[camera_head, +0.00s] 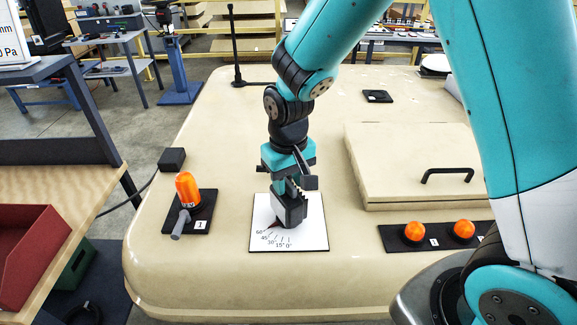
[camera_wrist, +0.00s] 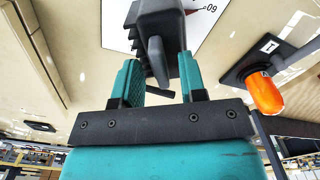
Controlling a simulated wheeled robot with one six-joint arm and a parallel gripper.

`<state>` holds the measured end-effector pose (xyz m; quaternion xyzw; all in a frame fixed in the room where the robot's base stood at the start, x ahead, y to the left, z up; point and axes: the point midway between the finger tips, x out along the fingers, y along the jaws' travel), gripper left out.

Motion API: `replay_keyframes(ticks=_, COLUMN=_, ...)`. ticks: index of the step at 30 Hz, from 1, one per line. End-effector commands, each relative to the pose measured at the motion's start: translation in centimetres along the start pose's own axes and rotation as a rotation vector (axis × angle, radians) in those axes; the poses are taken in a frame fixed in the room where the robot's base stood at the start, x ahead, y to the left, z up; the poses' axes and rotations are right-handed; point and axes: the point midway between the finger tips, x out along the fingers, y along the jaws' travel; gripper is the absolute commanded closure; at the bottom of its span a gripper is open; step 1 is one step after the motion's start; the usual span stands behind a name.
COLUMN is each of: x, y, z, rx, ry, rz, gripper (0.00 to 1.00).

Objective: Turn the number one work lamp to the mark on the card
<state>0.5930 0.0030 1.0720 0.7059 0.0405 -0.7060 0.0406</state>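A dark grey lamp head (camera_head: 290,211) with fins and a lever stands on the white card (camera_head: 315,237). The card has an angle scale from 0 to 60 and a small red mark near the 60 end. The lamp's dark body (camera_wrist: 158,20) fills the upper middle of the wrist view. My gripper (camera_head: 291,185) is right at the lamp from above. In the wrist view its two teal fingers (camera_wrist: 160,72) stand apart, one each side of the lamp's lever. I cannot tell whether they press on it. The lamp's base is hidden.
An orange lamp (camera_head: 187,188) with a grey lever sits on a black plate labelled 1, left of the card. Two orange domes (camera_head: 414,231) sit on a black panel at right. A handled hatch (camera_head: 405,160) lies behind it. A thin black mast (camera_head: 234,50) stands at the back.

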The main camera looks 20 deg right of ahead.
Motion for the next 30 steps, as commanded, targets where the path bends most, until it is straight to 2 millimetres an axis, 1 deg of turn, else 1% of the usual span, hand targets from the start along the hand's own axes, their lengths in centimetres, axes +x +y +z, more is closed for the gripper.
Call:
replay_keyframes(ticks=2, x=-0.6, y=0.0, z=-0.1, rx=0.000, ry=0.005, rz=-0.001, gripper=0.62)
replay_keyframes(ticks=5, x=-2.1, y=0.0, z=-0.1, rx=-0.001, ry=0.007, rz=-0.001, gripper=0.62)
replay_keyframes(ticks=8, x=-4.4, y=0.0, z=-0.2, rx=0.000, ry=0.010, rz=-0.002, gripper=0.62)
replay_keyframes(ticks=15, x=-10.6, y=0.0, z=-0.1, rx=0.000, ry=0.009, rz=-0.001, gripper=0.62)
replay_keyframes(ticks=18, x=-12.9, y=0.0, z=-0.1, rx=0.000, ry=0.009, rz=-0.001, gripper=0.62)
replay_keyframes(ticks=21, x=-14.8, y=0.0, z=-0.1, rx=0.001, ry=0.006, rz=-0.001, gripper=0.62)
replay_keyframes(ticks=25, x=-16.4, y=0.0, z=-0.1, rx=0.001, ry=0.003, rz=0.000, gripper=0.62)
replay_keyframes(ticks=30, x=-17.3, y=0.0, z=0.0, rx=0.001, ry=0.002, rz=0.000, gripper=0.62)
